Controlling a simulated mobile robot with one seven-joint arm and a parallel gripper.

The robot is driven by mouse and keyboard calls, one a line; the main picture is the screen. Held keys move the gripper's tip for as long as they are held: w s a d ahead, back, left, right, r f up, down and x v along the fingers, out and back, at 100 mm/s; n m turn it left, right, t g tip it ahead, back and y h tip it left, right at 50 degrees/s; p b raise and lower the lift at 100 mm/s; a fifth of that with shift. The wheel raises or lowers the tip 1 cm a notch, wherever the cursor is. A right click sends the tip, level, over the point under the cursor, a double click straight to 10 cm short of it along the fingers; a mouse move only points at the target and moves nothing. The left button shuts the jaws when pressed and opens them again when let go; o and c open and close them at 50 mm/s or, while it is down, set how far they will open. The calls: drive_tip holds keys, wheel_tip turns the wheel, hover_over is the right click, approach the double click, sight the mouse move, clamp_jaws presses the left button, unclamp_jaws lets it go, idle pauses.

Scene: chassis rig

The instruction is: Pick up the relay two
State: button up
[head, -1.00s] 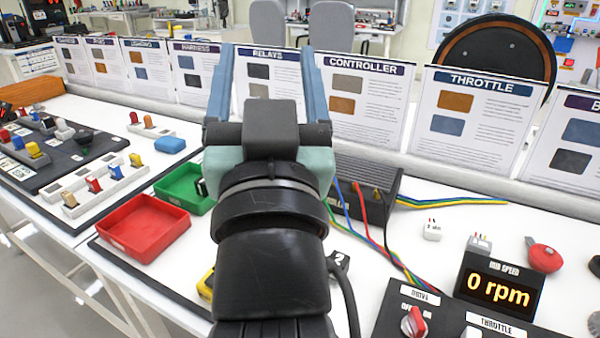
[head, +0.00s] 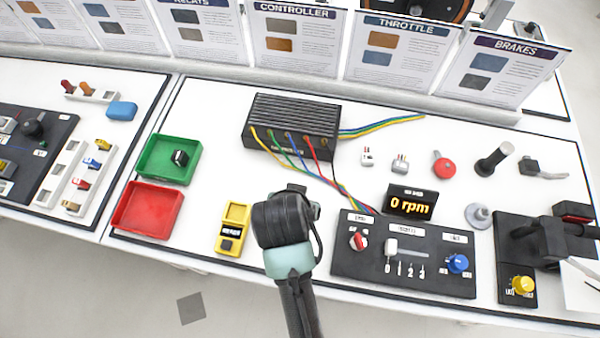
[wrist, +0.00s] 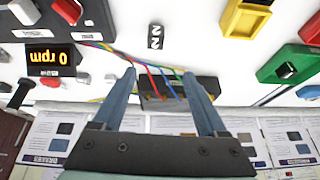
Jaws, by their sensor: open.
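Relay two is a small black block with white "2" marks (wrist: 155,37). In the wrist view it stands on the white table, above the gap between my fingertips in the picture and apart from them. In the head view my own arm hides most or all of it. My gripper (wrist: 159,73) is open, with two blue-grey fingers spread and nothing between them. In the head view the fingers are hidden behind my wrist.
A yellow meter (head: 233,228) lies left of my wrist, a control panel (head: 405,255) right. The black controller box (head: 291,127) with coloured wires lies behind. Red (head: 148,209) and green (head: 168,157) trays stand left; the green one holds a dark block.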

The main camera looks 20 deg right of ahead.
drive_tip(key=shift+g, duration=0.5)
drive_tip(key=x, duration=0.2)
drive_tip(key=s+x, duration=0.1)
drive_tip(key=x, duration=0.4)
drive_tip(key=shift+s+f, duration=0.2)
drive_tip(key=shift+f, duration=0.2)
drive_tip(key=shift+x, duration=2.75)
drive_tip(key=shift+w+a, duration=0.1)
drive_tip(key=shift+a, duration=0.1)
clamp_jaws()
